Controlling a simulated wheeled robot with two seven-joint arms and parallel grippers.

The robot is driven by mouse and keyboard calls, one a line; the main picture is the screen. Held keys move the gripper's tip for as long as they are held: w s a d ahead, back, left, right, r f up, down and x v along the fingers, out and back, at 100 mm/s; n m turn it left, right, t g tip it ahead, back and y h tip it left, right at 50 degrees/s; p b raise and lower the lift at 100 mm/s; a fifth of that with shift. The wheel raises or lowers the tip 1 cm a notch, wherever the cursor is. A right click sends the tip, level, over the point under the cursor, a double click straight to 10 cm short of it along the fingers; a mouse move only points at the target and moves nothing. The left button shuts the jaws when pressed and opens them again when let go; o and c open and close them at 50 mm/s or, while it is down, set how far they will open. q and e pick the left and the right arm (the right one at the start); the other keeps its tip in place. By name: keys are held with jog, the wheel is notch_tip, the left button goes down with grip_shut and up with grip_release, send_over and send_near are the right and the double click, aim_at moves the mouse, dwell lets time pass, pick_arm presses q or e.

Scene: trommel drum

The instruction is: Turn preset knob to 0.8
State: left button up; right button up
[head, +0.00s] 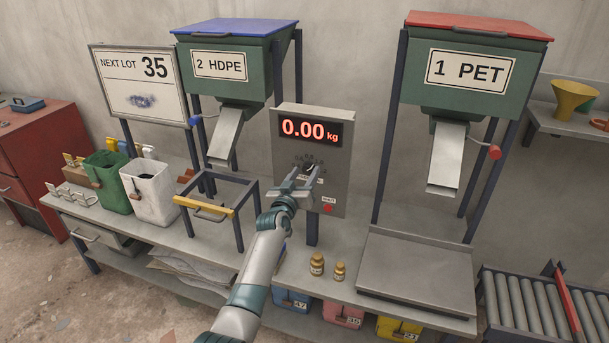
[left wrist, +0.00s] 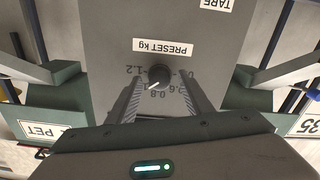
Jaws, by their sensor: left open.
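The black preset knob (head: 308,167) is on the front of the grey control box (head: 339,165), below a red display reading 0.00 kg. In the left wrist view, upside down, the round knob (left wrist: 159,76) shows a white pointer mark slanting down-left, towards the side between the 0.8 and 1.2 figures; its exact reading is hard to tell. A PRESET kg label (left wrist: 163,47) is beside it. My left gripper (head: 302,178) is open in front of the box, its fingers on either side of the knob with gaps showing. My right gripper is not in view.
The 2 HDPE hopper (head: 240,65) stands left of the box and the 1 PET hopper (head: 473,70) right of it. Two small brass weights (head: 317,265) sit on the bench below. A red button (head: 327,208) is low on the box. A yellow-barred frame (head: 205,207) stands left.

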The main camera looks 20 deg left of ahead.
pick_arm(q)
jog(key=c, duration=1.1)
jog(key=shift+o, duration=0.2)
jog(key=shift+n, duration=0.3)
jog(key=n, duration=0.9)
jog(key=o, duration=1.1)
jog(key=shift+c, duration=0.2)
